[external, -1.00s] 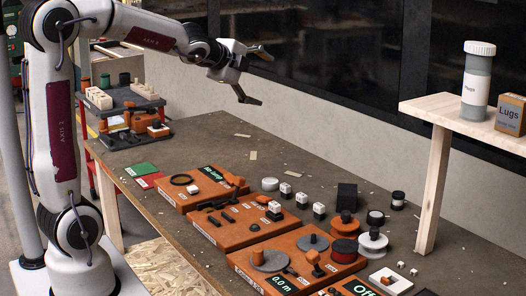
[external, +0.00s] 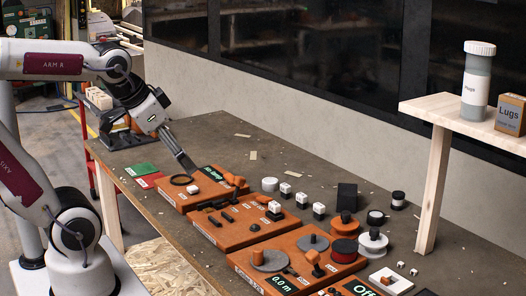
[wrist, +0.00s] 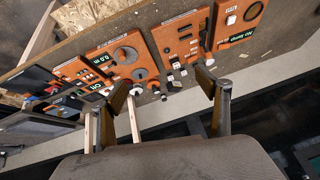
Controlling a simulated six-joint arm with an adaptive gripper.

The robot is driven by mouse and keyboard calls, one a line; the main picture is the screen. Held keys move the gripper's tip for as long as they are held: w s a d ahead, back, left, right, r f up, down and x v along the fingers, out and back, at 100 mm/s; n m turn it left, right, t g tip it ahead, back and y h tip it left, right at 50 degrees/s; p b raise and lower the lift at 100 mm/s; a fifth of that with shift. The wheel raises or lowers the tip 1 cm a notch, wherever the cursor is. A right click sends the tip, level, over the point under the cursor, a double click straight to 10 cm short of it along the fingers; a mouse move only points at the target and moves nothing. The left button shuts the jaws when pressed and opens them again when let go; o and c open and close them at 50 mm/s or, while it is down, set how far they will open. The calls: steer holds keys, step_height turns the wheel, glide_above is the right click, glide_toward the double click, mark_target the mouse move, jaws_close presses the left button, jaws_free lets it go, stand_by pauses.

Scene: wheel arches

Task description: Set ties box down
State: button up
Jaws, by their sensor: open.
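No box marked as ties can be made out in either view. A tan box labelled Lugs (external: 509,115) stands on the wooden shelf. A plain dark block (external: 347,197) sits on the bench behind the orange panels; I see no label on it. My gripper (external: 190,166) is low over the near-left orange panel, pointing down and right, beside the black ring (external: 181,179). In the wrist view my gripper (wrist: 162,88) has its two fingers wide apart, with nothing visible held between them. Contact with the panel cannot be told.
Orange panels (external: 247,224) with knobs, discs and small parts fill the bench front. A wooden shelf (external: 462,117) on a post carries a grey bottle (external: 477,82). Green and red mats (external: 146,168) lie at left.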

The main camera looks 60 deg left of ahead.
steer(key=shift+n+g+h, duration=0.5)
steer(key=shift+n, duration=0.3)
steer(key=s, duration=0.1)
steer(key=s+d+f, duration=0.1)
steer(key=s, duration=0.1)
steer(key=s+d+f, duration=0.1)
steer(key=shift+s+d+f, duration=0.15)
steer(key=shift+s+d, duration=0.05)
steer(key=shift+s, duration=0.15)
